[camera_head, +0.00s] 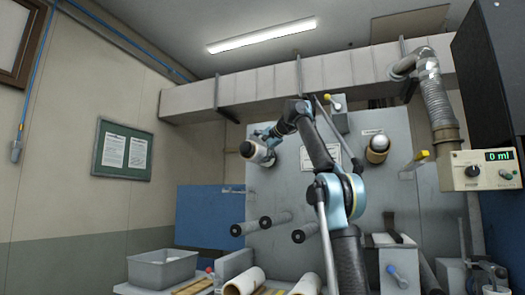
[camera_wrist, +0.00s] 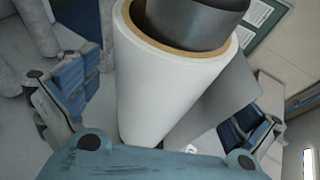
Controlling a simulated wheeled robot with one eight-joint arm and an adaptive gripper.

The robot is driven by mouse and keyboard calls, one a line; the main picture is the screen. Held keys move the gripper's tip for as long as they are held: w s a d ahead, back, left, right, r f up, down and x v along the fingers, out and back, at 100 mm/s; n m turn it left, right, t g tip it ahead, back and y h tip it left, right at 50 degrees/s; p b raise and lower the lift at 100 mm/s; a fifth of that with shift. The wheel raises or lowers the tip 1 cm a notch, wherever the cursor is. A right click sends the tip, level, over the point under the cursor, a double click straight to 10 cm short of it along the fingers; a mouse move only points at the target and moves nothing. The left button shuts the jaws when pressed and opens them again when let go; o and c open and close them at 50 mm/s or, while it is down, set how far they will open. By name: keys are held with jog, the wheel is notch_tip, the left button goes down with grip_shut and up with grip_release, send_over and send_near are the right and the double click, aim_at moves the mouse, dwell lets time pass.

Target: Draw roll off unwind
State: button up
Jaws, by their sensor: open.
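A white roll (camera_wrist: 165,85) with a brown core ring sits around a dark spindle (camera_wrist: 195,15) in the wrist view. In the head view this roll (camera_head: 262,155) is at the upper left of the grey machine panel. My gripper (camera_head: 264,138) is at the roll there. In the wrist view my gripper (camera_wrist: 168,98) is open, with one blue-padded finger on each side of the roll. Gaps show between the fingers and the roll's side.
Another roll (camera_head: 377,149) is on the panel's right side. Several grey rollers (camera_head: 280,219) stick out below. A grey bin (camera_head: 162,268) and loose rolls (camera_head: 245,281) are at the bottom. A control box (camera_head: 483,170) and duct (camera_head: 432,90) are at right.

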jog(key=shift+x, duration=1.25)
jog(key=shift+s, duration=0.1)
jog(key=c, duration=1.6)
